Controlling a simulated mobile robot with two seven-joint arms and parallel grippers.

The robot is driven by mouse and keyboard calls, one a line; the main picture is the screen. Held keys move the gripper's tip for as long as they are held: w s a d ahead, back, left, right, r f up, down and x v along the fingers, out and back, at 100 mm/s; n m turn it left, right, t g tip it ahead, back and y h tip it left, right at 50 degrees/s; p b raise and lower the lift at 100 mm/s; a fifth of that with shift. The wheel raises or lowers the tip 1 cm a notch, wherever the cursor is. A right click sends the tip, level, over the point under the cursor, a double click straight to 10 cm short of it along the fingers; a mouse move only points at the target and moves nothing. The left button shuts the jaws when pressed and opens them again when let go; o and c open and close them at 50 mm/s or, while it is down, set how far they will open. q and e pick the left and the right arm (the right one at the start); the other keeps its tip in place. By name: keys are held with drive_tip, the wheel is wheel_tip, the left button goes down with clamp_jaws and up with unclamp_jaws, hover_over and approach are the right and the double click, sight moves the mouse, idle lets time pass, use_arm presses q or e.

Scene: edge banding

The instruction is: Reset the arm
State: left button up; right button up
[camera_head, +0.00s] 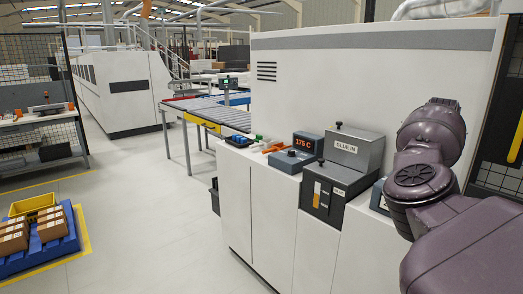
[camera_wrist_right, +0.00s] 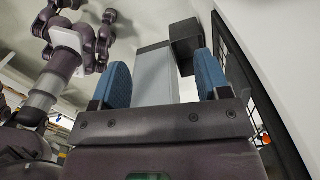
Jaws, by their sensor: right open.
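My right arm (camera_head: 425,185) comes in at the right of the head view, folded in front of the white machine; its gripper does not show there. In the right wrist view my right gripper (camera_wrist_right: 165,85) has its two blue fingers well apart. I see nothing held between them. Behind the fingers stands a grey box-like shape with a dark block at its upper right. My left gripper cannot be made out in either view.
A white machine (camera_head: 375,75) fills the right side, with a glue unit (camera_head: 345,165) and a 175 C display box (camera_head: 306,143) on its ledge. A roller conveyor (camera_head: 222,115) lies beyond. A blue pallet (camera_head: 40,262) with cartons is at lower left. The floor between is clear.

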drive_tip(key=s+d+f+m+g+h, duration=0.1)
drive_tip(key=s+d+f+g+h, duration=0.15)
drive_tip(key=s+d+h, duration=0.7)
drive_tip(key=s+a+f+n+t+h, duration=0.1)
drive_tip(key=a+f+n+t+h, duration=0.1)
drive_tip(key=a+f+n+h, duration=0.55)
drive_tip(key=w+a+r+n+t, duration=0.9)
drive_tip(key=r+n+t, duration=0.15)
drive_tip(key=t, duration=1.15)
drive_tip(key=w+a+n+t+y, duration=0.45)
drive_tip(key=a+n+y, duration=0.25)
drive_tip(key=n+y, duration=0.7)
drive_tip(key=w+f+n+g+y, duration=0.35)
drive_tip(key=f+g, duration=0.55)
drive_tip(key=f, duration=0.4)
drive_tip(key=s+a+f+g, duration=0.1)
drive_tip(key=s+f+g, duration=0.1)
drive_tip(key=s+f, duration=1.4)
drive_tip(key=s+f+m+g, duration=0.1)
drive_tip(key=s+f, duration=0.2)
drive_tip(key=s, duration=0.6)
drive_tip(key=s+a+f+m+g, duration=0.1)
drive_tip(key=s+f, duration=0.3)
drive_tip(key=s, duration=0.6)
drive_tip(key=s+f+m+g, duration=0.1)
drive_tip(key=s+f+m, duration=0.1)
drive_tip(key=s, duration=0.8)
drive_tip(key=shift+s+a+f+h, duration=0.25)
drive_tip(key=shift+f+h, duration=0.1)
drive_tip(key=shift+f, duration=0.4)
